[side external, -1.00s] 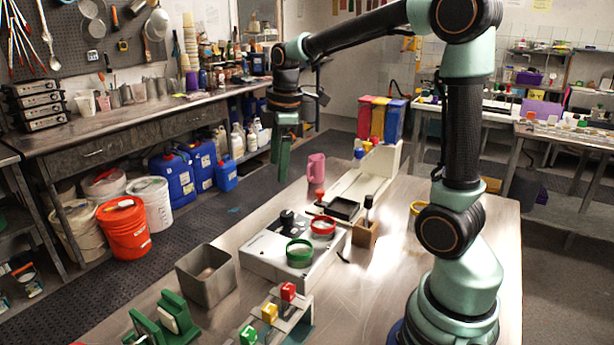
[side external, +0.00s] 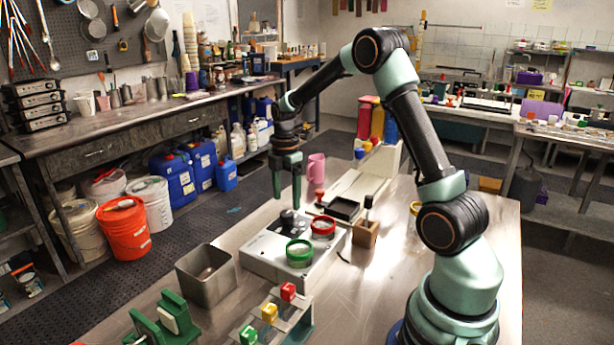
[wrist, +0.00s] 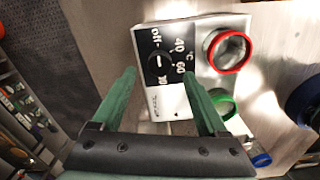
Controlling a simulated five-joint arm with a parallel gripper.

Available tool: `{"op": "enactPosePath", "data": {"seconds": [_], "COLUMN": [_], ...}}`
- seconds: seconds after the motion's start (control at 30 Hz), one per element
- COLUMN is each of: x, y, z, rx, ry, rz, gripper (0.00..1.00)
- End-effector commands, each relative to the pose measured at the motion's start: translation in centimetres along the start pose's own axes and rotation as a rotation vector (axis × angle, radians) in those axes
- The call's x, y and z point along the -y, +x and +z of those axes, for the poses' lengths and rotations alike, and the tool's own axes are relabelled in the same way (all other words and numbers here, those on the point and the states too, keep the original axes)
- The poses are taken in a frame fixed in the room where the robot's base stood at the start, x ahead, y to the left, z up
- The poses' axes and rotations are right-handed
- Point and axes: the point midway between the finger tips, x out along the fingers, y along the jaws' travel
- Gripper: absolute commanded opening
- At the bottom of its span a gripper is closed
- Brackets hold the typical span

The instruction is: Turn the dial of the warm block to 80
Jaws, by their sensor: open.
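The warm block (side external: 270,253) is a pale box on the metal bench, with a red ring (side external: 323,225) and a green ring (side external: 299,252) on top. Its black dial (side external: 287,217) is at the far left of the top. In the wrist view the dial (wrist: 158,63) sits on a black plate marked off, 40, 60 and a partly readable number. A small white mark shows on it; its exact setting is unclear. My gripper (side external: 287,199) is open and points down just above the dial. In the wrist view its two green fingers (wrist: 159,76) stand apart, short of the dial.
A grey metal bin (side external: 207,274) stands left of the block. A wooden holder with a dark-handled tool (side external: 366,232) and a black tray (side external: 342,207) stand to the right. A pink mug (side external: 316,169) is behind.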

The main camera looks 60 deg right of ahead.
Motion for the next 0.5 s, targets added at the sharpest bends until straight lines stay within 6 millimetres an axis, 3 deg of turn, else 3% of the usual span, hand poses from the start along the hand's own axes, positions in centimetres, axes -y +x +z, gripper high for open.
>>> {"op": "enactPosePath", "data": {"seconds": [0.2, 0.5], "x": [0.1, 0.0], "y": [3.5, 5.0], "z": [0.0, 0.0], "rx": [-0.001, 0.0], "ry": [0.001, 0.001], "rz": [-0.003, 0.0], "gripper": [0.76, 0.76]}}
